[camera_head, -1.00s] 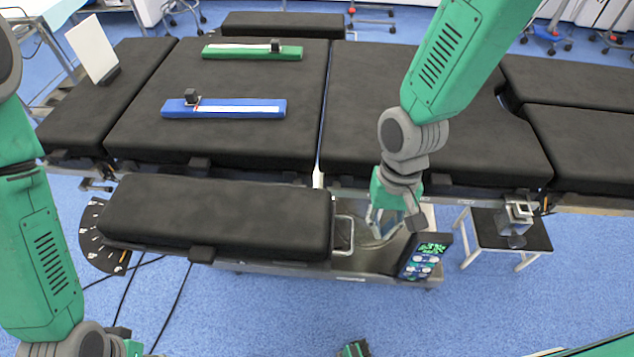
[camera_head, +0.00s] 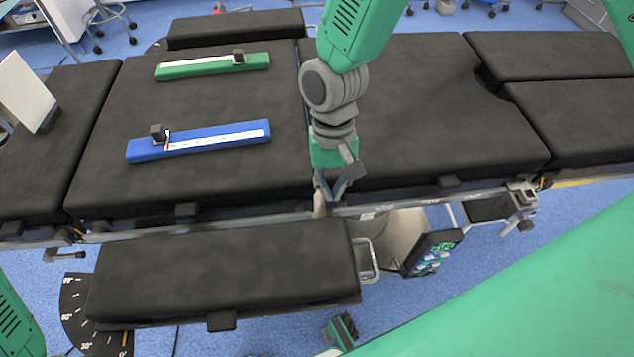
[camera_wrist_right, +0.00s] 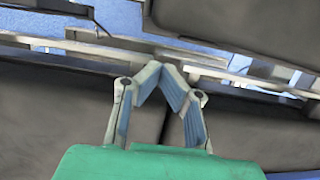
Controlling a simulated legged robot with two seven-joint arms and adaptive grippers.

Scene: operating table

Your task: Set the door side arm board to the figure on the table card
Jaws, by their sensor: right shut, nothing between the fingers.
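The near arm board (camera_head: 225,265) is a black pad along the table's near side. A black dial (camera_head: 80,315) with white angle marks shows under its left end, with an orange line near the lowest marks. Another black board (camera_head: 235,28) lies along the far side. Which is the door side cannot be told. The white table card (camera_head: 28,88) stands at the left on the table pad; its figure is not readable. My left gripper is out of view.
A blue bar (camera_head: 200,139) and a green bar (camera_head: 212,66), each with a scale and black slider, lie on the table pad. A hand control (camera_head: 432,252) hangs at the near rail. A clamp (camera_head: 522,195) sits further right. Blue floor shows in front.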

